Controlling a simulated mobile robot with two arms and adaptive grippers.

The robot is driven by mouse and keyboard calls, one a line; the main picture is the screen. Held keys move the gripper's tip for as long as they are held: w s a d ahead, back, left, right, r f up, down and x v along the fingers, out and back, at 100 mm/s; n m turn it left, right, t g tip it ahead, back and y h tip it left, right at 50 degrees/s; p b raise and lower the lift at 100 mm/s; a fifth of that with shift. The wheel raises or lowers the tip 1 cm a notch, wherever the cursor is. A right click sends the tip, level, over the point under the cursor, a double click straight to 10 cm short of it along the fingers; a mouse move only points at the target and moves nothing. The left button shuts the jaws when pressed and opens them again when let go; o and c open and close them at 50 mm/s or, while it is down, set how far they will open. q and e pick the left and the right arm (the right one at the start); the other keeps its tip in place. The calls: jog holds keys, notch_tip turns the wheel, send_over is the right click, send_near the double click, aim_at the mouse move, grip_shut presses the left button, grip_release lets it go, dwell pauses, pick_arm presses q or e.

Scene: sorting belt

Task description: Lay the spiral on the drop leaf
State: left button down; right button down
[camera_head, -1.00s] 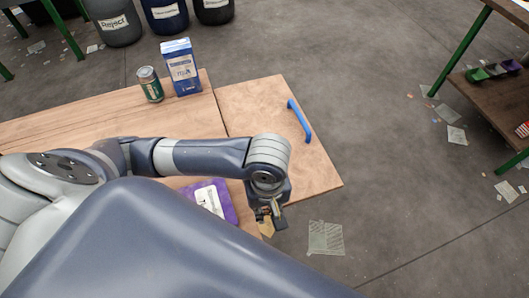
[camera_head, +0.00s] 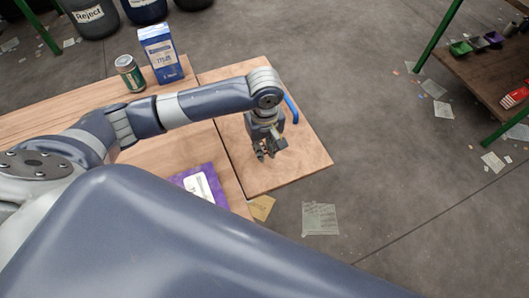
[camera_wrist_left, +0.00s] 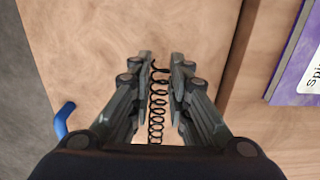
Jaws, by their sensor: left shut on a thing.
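The spiral is a thin dark coil (camera_wrist_left: 157,105) held between the fingers of my left gripper (camera_wrist_left: 161,85) in the left wrist view; I cannot make it out in the head view. In the head view my left gripper (camera_head: 267,152) is over the drop leaf (camera_head: 300,163), pointing down. The leaf is a light wooden panel with a blue handle (camera_head: 291,108) and also fills much of the left wrist view (camera_wrist_left: 85,50). I cannot tell whether the spiral touches the leaf. My right gripper is not in view.
A purple labelled item (camera_head: 181,180) lies on the wooden table (camera_head: 60,125) left of the leaf. A green can (camera_head: 130,73) and a blue carton (camera_head: 160,55) stand farther back. The leaf around the gripper is clear. A dark seam separates leaf and table.

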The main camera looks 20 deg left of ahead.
pick_arm(q)
jog(key=shift+f, duration=1.75)
jog(key=shift+f, duration=0.1)
jog(key=c, duration=1.5)
grip_release()
notch_tip(320, 180, up, 12)
jog(key=shift+r+p, duration=0.15)
jog(key=shift+p, duration=0.15)
